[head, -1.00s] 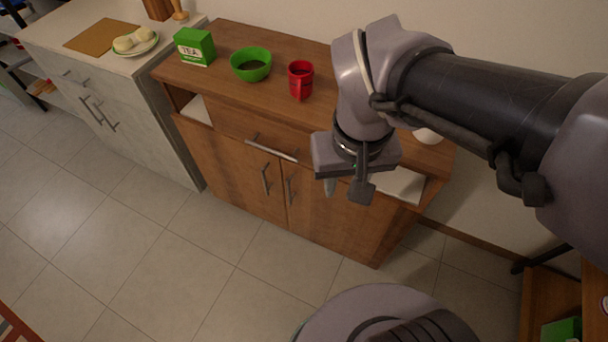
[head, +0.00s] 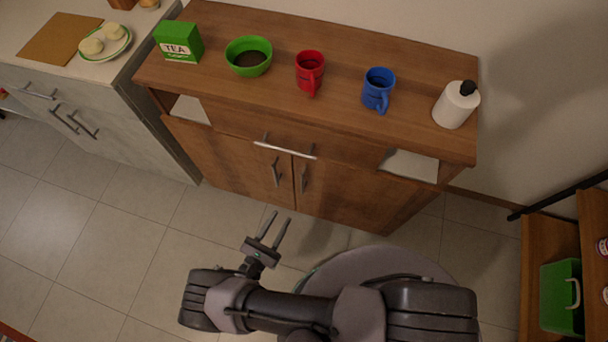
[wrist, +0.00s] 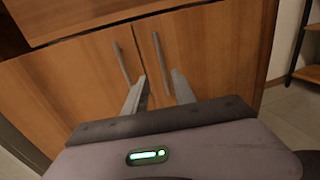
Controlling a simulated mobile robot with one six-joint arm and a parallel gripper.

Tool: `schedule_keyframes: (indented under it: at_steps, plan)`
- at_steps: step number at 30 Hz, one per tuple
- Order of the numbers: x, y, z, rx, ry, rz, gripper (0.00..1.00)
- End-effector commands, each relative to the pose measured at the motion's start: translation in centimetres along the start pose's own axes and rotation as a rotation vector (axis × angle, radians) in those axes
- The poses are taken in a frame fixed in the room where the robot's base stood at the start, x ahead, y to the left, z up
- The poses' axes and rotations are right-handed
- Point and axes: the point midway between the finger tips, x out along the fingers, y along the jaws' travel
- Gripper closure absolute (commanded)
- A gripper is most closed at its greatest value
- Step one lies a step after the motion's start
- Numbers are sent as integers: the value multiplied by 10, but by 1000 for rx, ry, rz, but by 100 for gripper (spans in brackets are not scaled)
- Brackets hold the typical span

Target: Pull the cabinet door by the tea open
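A green tea box (head: 178,42) stands on the left end of the wooden cabinet's top (head: 215,88). Below it are two wooden doors, the left door (head: 228,160) and the right door (head: 345,190), with upright metal handles near their shared edge. The left door handle (head: 276,173) and right door handle (head: 304,178) also show in the wrist view, the left one (wrist: 121,63) and the right one (wrist: 162,62). Both doors look shut. My gripper (head: 278,225) is open and empty, in front of and below the handles, apart from them.
A drawer with a horizontal handle (head: 285,149) is above the doors. A green bowl (head: 248,56), red mug (head: 310,72), blue mug (head: 378,90) and white bottle (head: 456,104) stand on top. A grey cabinet (head: 105,125) adjoins at left. The floor in front is clear.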

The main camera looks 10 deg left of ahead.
Motion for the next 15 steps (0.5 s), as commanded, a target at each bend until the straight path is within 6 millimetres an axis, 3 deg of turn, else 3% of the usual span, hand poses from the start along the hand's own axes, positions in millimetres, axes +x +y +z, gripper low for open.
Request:
schedule_keyframes:
  at_steps: [9,15]
  plan:
    - [97,-3,-2,-1,2,-12,68]
    - [137,-2,-1,1,2,-9,68]
